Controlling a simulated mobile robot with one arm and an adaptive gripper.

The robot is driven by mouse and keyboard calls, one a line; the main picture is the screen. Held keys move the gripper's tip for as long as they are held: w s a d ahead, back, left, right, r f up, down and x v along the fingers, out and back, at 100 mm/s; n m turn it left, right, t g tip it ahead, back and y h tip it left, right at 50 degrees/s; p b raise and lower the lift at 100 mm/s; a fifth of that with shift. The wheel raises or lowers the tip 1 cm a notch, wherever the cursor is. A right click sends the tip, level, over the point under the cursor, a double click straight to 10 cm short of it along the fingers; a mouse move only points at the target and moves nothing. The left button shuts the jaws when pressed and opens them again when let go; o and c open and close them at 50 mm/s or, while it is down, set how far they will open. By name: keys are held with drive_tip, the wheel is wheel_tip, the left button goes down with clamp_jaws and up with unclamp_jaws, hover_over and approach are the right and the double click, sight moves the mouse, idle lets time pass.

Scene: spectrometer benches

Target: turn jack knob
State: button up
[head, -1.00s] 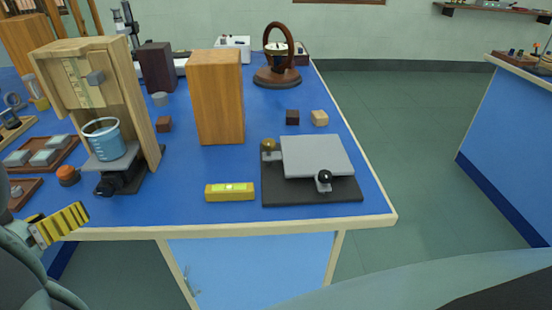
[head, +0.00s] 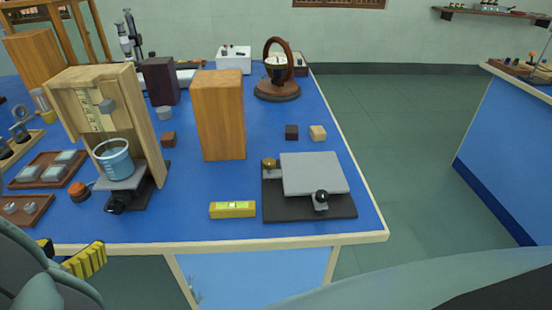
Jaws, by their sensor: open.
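A lab jack with a grey top plate (head: 313,174) on a dark base (head: 285,209) stands near the front right of the blue bench. A black ball knob (head: 321,196) is at its front edge and a brass-coloured knob (head: 269,163) at its back left. A second, smaller jack stands at the left under a beaker of blue liquid (head: 114,158), with a black knob (head: 115,203) at its front. My gripper (head: 75,258) is at the lower left, in front of the bench edge, with yellow ridged finger pads. It is open, touches nothing, and is partly hidden by my arm.
A yellow spirit level (head: 232,209) lies left of the larger jack. A tall wooden block (head: 218,115) stands behind it. A wooden frame (head: 142,115) surrounds the beaker, with an orange-topped item (head: 79,192) and trays (head: 48,170) further left. Floor is clear at the right.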

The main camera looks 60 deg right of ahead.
approach(115, 210)
drive_tip(key=shift+x, duration=1.3)
drive_tip(key=shift+p+x, duration=0.45)
drive_tip(key=shift+x, duration=3.5)
drive_tip(key=shift+a, duration=0.1)
clamp_jaws()
drive_tip(key=shift+b, duration=0.4)
